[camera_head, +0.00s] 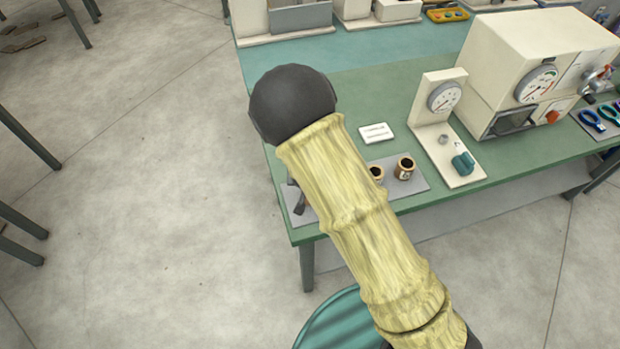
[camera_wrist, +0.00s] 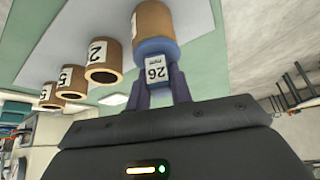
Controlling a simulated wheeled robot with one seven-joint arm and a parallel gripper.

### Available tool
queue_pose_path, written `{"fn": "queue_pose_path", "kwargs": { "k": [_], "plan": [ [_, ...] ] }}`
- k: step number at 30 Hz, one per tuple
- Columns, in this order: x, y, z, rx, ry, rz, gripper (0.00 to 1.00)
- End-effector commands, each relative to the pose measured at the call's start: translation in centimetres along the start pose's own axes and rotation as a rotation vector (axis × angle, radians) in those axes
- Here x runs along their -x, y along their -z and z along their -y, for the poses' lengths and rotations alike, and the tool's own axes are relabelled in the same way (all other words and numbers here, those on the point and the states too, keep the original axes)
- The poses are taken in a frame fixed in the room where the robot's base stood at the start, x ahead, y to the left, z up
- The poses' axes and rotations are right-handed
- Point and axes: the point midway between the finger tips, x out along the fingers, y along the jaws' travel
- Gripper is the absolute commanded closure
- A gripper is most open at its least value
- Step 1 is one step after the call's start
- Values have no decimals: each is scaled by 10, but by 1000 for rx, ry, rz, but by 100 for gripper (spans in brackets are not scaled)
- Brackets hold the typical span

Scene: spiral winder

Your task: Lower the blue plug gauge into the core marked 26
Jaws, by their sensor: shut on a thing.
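In the wrist view my gripper (camera_wrist: 157,75) is shut on the blue plug gauge (camera_wrist: 154,47), whose white label reads 26. A brown cardboard core (camera_wrist: 153,20) is in line with the gauge, right at its far end. The gauge's blue collar covers that end of the core, so I cannot tell whether the gauge is inside it or only touching. The marking on this core is not visible. In the head view my arm hides the gauge and most of the gripper.
Several more cores stand in a row beside it, the nearest (camera_wrist: 103,62) with a partly readable label starting with 2. In the head view two cores (camera_head: 405,168) stand on a grey mat (camera_head: 420,182). A dial gauge stand (camera_head: 444,130) and a white card (camera_head: 376,133) are nearby.

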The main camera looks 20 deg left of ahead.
Motion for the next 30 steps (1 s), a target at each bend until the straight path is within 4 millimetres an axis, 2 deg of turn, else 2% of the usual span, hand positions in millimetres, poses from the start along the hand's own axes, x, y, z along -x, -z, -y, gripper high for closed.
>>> {"fn": "queue_pose_path", "kwargs": {
  "k": [2, 3, 6, 19, 23, 30],
  "plan": [
    [0, 0, 0, 0, 0, 0, 100],
    [0, 0, 0, 0, 0, 0, 71],
    [0, 0, 0, 0, 0, 0, 53],
    [6, 0, 0, 1, 0, -1, 53],
    [19, 0, 1, 0, 1, -2, 53],
    [55, 0, 1, 1, 3, -2, 53]
  ]
}}
